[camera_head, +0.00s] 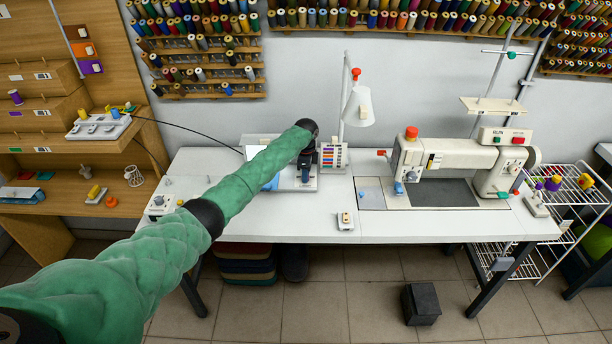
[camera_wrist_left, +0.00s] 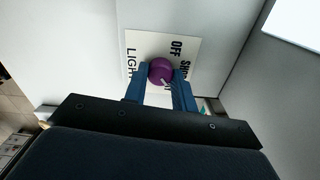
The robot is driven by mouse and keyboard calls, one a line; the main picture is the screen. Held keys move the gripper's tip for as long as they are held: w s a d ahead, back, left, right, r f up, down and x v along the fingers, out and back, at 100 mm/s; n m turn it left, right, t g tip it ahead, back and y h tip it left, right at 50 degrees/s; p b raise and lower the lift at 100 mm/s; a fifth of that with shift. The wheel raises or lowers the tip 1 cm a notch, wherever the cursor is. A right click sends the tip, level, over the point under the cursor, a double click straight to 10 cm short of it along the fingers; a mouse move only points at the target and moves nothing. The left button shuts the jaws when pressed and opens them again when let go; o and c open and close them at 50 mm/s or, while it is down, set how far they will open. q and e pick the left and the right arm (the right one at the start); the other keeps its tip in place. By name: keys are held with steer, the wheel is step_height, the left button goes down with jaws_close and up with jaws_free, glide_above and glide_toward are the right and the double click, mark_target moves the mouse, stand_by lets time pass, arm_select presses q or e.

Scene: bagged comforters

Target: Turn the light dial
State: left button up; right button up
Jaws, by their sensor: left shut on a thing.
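The light dial is a round purple knob (camera_wrist_left: 160,69) on a white plate (camera_wrist_left: 190,46) with black lettering, where "LIGHT" and "OFF" can be read and other words are partly covered. A small pale mark shows on the knob's near side. My left gripper (camera_wrist_left: 158,88) is shut on the knob, with one blue finger on each side of it. In the head view my green-sleeved left arm reaches to the back of the white table, and its dark gripper (camera_head: 305,166) hides the dial there. My right gripper is in neither view.
A desk lamp (camera_head: 360,106) stands just right of my left gripper, beside a small rack of coloured strips (camera_head: 333,157). A sewing machine (camera_head: 450,157) stands further right. A small device (camera_head: 345,220) sits near the table's front edge. The table front (camera_head: 270,225) is mostly clear.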

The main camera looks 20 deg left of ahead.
arm_select(q)
steer(key=shift+w+a+r+m, duration=0.15)
steer(key=shift+r+m, duration=0.15)
steer(key=shift+m, duration=0.8)
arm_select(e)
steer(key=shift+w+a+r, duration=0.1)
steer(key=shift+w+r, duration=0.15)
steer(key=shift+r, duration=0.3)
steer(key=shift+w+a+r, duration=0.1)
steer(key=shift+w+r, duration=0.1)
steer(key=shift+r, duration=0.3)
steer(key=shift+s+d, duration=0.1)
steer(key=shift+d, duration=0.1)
arm_select(q)
steer(key=o, duration=0.8)
steer(key=shift+o, duration=0.9)
steer(key=shift+f, duration=0.1)
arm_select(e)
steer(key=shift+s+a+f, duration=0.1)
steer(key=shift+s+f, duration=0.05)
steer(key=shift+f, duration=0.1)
arm_select(q)
steer(key=shift+b, duration=0.3)
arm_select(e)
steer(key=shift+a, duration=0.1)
